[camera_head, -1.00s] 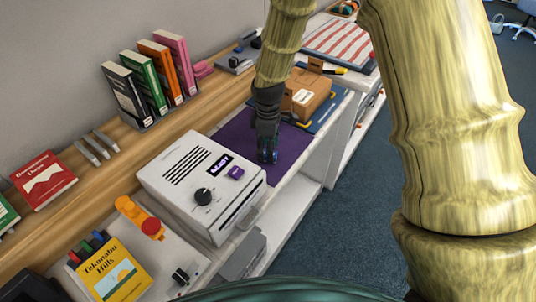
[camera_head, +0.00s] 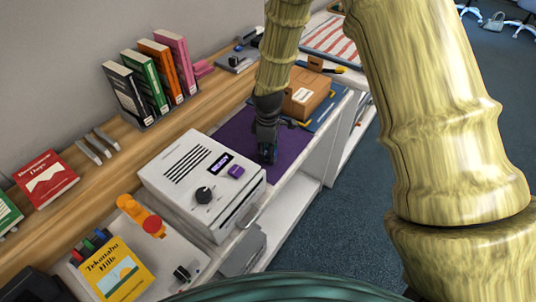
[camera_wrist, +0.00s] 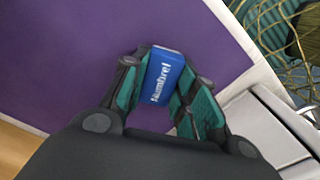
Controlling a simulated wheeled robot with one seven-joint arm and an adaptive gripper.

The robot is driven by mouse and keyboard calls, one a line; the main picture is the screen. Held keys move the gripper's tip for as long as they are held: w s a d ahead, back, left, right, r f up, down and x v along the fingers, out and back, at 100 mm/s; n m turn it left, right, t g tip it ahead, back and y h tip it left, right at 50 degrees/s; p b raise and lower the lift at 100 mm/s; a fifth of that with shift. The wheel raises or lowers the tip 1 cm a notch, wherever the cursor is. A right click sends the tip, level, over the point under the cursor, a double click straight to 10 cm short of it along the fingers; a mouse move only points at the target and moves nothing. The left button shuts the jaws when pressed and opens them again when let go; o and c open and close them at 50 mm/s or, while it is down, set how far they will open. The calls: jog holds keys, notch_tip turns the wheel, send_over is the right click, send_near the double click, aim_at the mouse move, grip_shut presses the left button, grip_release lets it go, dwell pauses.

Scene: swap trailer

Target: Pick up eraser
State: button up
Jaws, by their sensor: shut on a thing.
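The eraser (camera_wrist: 162,77) is a small blue block with white lettering in the wrist view. It sits between the two fingers of my gripper (camera_wrist: 160,95), which is shut on it. Purple mat surface (camera_wrist: 70,50) shows beneath and around it. In the head view my gripper (camera_head: 268,152) points down at the purple mat (camera_head: 290,148), between the white machine and the cardboard box. The eraser is mostly hidden by the fingers there. I cannot tell whether it touches the mat.
The white machine (camera_head: 180,185) with a knob stands close to the left. The cardboard box (camera_head: 306,95) stands behind, to the right. Upright books (camera_head: 155,82) line the wooden shelf (camera_head: 120,130). Open blue floor (camera_head: 350,215) lies to the right.

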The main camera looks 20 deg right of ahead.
jog(key=shift+r, duration=0.1)
jog(key=shift+r+b, duration=0.55)
jog(key=shift+r, duration=0.7)
jog(key=s+d+r+b, duration=0.1)
jog(key=s+r+b, duration=0.1)
jog(key=s, duration=1.4)
jog(key=shift+d+r+b, duration=0.15)
jog(key=shift+d+b, duration=0.05)
jog(key=shift+b, duration=0.55)
